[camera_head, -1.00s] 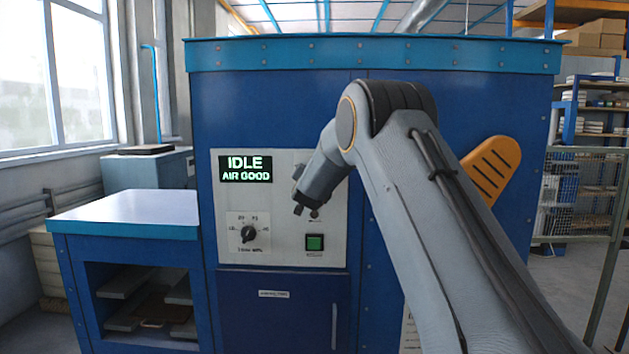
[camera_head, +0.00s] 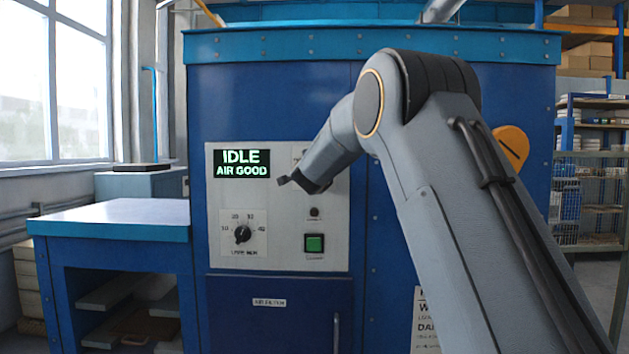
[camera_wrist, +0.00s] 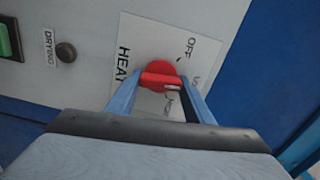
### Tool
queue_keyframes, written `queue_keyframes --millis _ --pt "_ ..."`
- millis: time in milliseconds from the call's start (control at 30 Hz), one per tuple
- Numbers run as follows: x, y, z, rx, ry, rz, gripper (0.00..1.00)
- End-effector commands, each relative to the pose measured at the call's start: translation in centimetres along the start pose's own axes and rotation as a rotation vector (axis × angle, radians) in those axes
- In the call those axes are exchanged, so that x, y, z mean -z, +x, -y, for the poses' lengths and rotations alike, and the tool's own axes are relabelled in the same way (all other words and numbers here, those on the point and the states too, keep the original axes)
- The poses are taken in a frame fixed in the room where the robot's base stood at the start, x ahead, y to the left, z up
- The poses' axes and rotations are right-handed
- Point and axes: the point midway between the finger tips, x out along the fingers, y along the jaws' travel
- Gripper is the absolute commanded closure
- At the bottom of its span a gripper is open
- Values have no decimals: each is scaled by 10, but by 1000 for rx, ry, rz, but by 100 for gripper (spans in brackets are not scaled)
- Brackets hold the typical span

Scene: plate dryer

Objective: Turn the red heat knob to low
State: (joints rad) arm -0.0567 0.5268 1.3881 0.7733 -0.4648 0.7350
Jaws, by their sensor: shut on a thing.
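The red heat knob (camera_wrist: 160,74) sits on a white plate (camera_wrist: 136,42) marked HEAT and OFF in the wrist view. My gripper (camera_wrist: 161,82) has one blue finger on each side of the knob and is shut on it. A white mark on the knob's handle faces right in that view, away from the OFF print. The other setting labels are partly covered or too small to read. In the head view, my gripper (camera_head: 302,183) is against the upper right of the control panel, and my arm hides the knob.
The panel also carries a display reading IDLE, AIR GOOD (camera_head: 243,164), a black timer knob (camera_head: 242,234), a green button (camera_head: 314,243) and a small dark lamp (camera_wrist: 66,52) labelled DRYING. A blue side table (camera_head: 115,215) stands left of the dryer.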

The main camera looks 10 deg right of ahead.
Motion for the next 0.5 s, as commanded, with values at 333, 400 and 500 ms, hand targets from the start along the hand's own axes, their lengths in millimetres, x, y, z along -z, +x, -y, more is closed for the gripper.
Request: queue_keyframes --millis 333,400,500 --pt "0 0 -2 -1 107 -1 76" --pt "0 0 -2 -1 114 -1 76" --pt "0 0 -2 -1 118 -1 76"
